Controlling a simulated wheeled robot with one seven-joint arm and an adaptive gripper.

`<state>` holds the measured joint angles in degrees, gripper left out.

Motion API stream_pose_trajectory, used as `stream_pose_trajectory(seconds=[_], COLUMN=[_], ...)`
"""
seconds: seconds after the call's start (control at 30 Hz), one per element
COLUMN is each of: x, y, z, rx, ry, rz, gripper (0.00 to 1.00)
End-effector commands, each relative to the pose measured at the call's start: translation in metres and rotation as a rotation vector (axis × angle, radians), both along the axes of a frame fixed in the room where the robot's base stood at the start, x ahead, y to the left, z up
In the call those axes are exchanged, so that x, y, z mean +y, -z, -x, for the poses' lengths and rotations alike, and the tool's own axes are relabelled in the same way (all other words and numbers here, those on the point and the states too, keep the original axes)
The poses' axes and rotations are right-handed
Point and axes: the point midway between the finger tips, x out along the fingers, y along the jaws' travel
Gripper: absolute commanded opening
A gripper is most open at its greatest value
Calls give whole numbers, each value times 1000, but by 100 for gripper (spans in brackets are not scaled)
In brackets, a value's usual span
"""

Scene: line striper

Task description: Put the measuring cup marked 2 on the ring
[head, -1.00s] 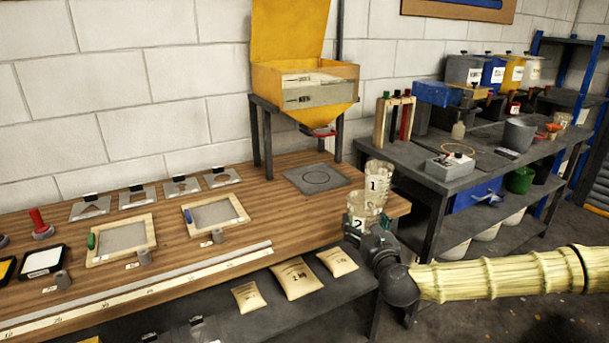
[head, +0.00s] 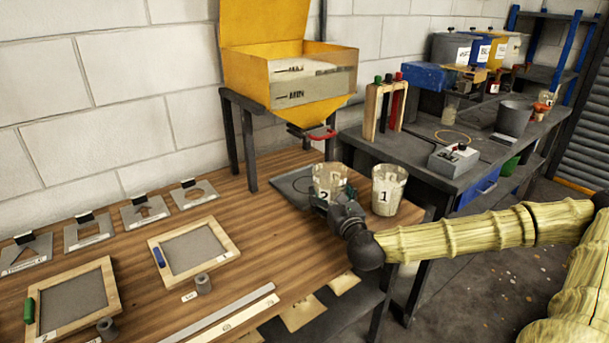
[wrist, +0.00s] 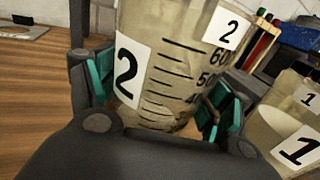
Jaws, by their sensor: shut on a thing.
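The clear measuring cup marked 2 (head: 327,178) is upright in my gripper (head: 335,198), over or beside the grey plate under the yellow hopper. The wrist view shows the cup (wrist: 165,65) between the teal finger pads, its scale facing me. I cannot tell whether its base touches anything. The dark grey plate (head: 287,188) shows left of the cup; its drawn ring is mostly hidden behind the cup. The measuring cup marked 1 (head: 388,192) stands just right of my gripper, near the bench's right end, and shows in the wrist view (wrist: 290,130).
The yellow hopper (head: 290,80) stands on dark legs behind the plate, with a red-handled outlet (head: 318,135) low above it. A tan ring (head: 453,137) lies on the grey bench to the right. Frames and stencils fill the left of the wooden bench (head: 260,235).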

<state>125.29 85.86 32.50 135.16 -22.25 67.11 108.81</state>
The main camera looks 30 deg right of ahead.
Motion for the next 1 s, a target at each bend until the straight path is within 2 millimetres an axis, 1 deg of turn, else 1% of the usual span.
stream_pose_trajectory(seconds=[0.1,0.27,0.6,0.7,0.8,1.0], x=[0,-5,-23,-27,-31,-34], y=[-3,-2,-3,-2,-2,-1], z=[-20,-48,-105,-119,-129,-139], rx=[0,1,0,0,0,1], ry=[-8,-11,-8,-6,-6,-6], rz=[6,6,5,4,3,2], gripper=[31,31,31,31,31,31])
